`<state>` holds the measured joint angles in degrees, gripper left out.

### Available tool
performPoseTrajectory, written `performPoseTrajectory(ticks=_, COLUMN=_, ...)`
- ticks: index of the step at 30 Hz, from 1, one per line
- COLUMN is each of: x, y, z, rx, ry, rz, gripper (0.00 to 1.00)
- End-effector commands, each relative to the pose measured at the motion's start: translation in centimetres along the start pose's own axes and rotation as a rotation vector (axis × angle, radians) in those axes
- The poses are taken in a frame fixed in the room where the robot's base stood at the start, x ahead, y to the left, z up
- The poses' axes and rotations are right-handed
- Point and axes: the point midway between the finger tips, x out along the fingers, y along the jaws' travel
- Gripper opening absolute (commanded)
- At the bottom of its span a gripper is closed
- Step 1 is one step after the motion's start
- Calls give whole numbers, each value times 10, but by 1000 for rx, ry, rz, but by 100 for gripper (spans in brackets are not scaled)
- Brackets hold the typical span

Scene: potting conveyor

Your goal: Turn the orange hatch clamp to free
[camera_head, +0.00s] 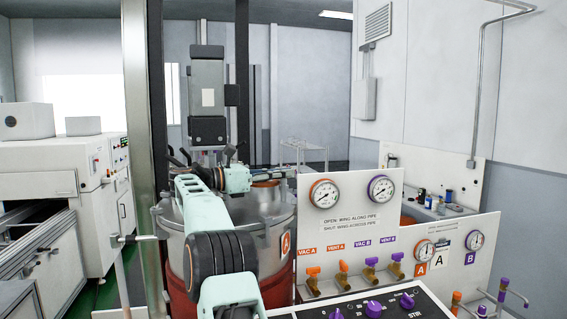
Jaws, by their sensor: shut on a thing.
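A grey steel vessel (272,217) with a dark red lower part stands at the centre left. A small orange part, which looks like the hatch clamp (264,184), shows at the top of its lid. My gripper (289,174) is over the lid, reaching to the right, just above and beside the orange part. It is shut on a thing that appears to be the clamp. The fingertips and their contact are small and partly hidden, so the clamp's angle cannot be told. My pale green arm hides the left of the lid.
A white panel with gauges (324,193) and orange and purple valve handles (313,271) stands close to the right of the vessel. A dark knob console (375,306) is in front. A grey motor head (208,95) and a tall post (144,120) rise behind and left.

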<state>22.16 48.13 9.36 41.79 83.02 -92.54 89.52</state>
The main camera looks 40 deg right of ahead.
Motion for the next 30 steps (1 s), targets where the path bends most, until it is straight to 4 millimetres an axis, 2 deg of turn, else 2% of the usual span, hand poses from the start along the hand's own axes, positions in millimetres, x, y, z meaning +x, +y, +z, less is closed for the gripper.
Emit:
performPoseTrajectory(ticks=22, x=0, y=0, z=0, rx=0, ry=0, rz=-51, gripper=0)
performPoseTrajectory(ticks=23, x=0, y=0, z=0, rx=0, ry=0, rz=-51, gripper=11)
performPoseTrajectory(ticks=27, x=0, y=0, z=0, rx=0, ry=0, rz=-51, gripper=25)
performPoseTrajectory(ticks=30, x=0, y=0, z=0, rx=0, ry=0, rz=-49, gripper=25)
